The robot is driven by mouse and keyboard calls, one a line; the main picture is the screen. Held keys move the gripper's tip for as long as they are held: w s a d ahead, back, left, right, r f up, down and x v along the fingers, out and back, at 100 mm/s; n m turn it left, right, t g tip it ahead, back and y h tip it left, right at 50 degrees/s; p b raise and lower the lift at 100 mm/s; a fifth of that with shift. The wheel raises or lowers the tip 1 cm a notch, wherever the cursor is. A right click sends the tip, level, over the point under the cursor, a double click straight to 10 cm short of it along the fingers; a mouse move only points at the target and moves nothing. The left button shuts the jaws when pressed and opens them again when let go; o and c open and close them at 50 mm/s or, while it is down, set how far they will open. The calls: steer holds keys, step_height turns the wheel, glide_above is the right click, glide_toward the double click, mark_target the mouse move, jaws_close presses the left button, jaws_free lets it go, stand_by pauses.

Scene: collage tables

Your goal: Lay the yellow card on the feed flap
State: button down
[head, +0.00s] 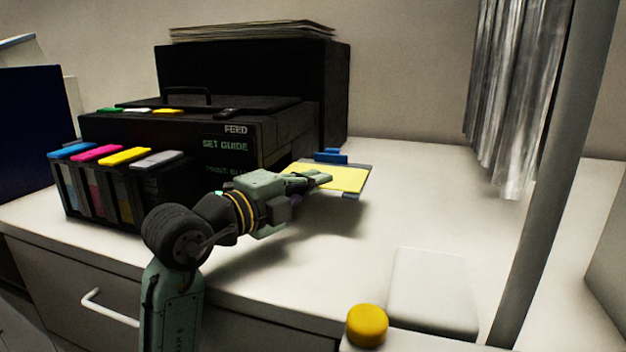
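The yellow card (347,178) is a flat sheet at the right side of the black printer. It lies over the grey feed flap (363,166), whose rim and blue guides show at the card's far and near edges. I cannot tell whether the card rests fully on the flap or is held just above it. My gripper (326,178) reaches in from the left, with its fingers over the card's near left part. The fingers look close together, but whether they pinch the card is not clear. The card's near left corner is hidden behind the gripper.
The black printer (225,138), marked FEED and SET GUIDE, stands left of the flap, with coloured ink tanks (122,156) in front. A yellow knob (367,325) and a white pad (433,290) are at the front right. A grey post (555,170) stands at right. The white tabletop (420,205) between is clear.

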steer(key=c, duration=2.4)
jaws_free()
steer(key=c, duration=1.7)
jaws_free()
steer(key=v, duration=1.2)
